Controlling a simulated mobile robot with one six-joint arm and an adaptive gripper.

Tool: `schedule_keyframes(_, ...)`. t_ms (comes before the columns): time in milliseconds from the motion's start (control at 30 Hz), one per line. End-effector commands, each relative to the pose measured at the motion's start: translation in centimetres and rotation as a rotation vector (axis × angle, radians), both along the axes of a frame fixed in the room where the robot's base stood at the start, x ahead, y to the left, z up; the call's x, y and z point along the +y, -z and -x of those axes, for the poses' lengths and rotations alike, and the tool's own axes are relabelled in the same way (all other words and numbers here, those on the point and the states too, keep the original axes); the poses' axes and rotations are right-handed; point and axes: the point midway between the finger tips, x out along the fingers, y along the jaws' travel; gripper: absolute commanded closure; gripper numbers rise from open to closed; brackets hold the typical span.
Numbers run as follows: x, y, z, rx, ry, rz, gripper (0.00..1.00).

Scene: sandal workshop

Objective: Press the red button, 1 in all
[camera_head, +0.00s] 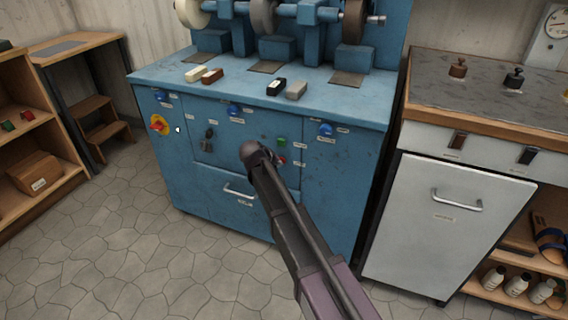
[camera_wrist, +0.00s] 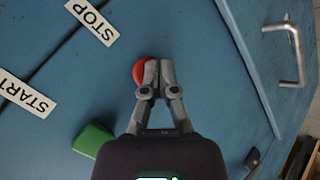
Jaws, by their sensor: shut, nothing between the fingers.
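The red button (camera_wrist: 138,72) is round and set in the blue machine front, near a STOP label (camera_wrist: 91,22) in the wrist view. My gripper (camera_wrist: 158,68) is shut and empty, its fingertips in front of the button's right part and hiding it. I cannot tell whether they touch it. In the head view the red button (camera_head: 282,159) shows small on the cabinet front, just right of my arm's end; my fingers cannot be made out there.
A green button (camera_wrist: 92,139) with a START label (camera_wrist: 27,94) sits close by. The blue machine (camera_head: 200,210) also has a red-and-yellow switch (camera_head: 158,125), blue knobs and a drawer handle (camera_head: 238,191). A white cabinet (camera_head: 440,230) stands right. Floor at left is clear.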

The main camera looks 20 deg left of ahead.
Motion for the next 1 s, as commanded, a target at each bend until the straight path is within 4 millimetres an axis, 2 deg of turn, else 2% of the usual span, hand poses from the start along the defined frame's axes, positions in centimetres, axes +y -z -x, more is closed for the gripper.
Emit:
schedule_keyframes(400, 0.1, 0.0, 1.5, 0.000, 0.000, 0.000, 1.00)
schedule_keyframes(1000, 0.2, 0.0, 2.1, 0.000, 0.000, 0.000, 1.00)
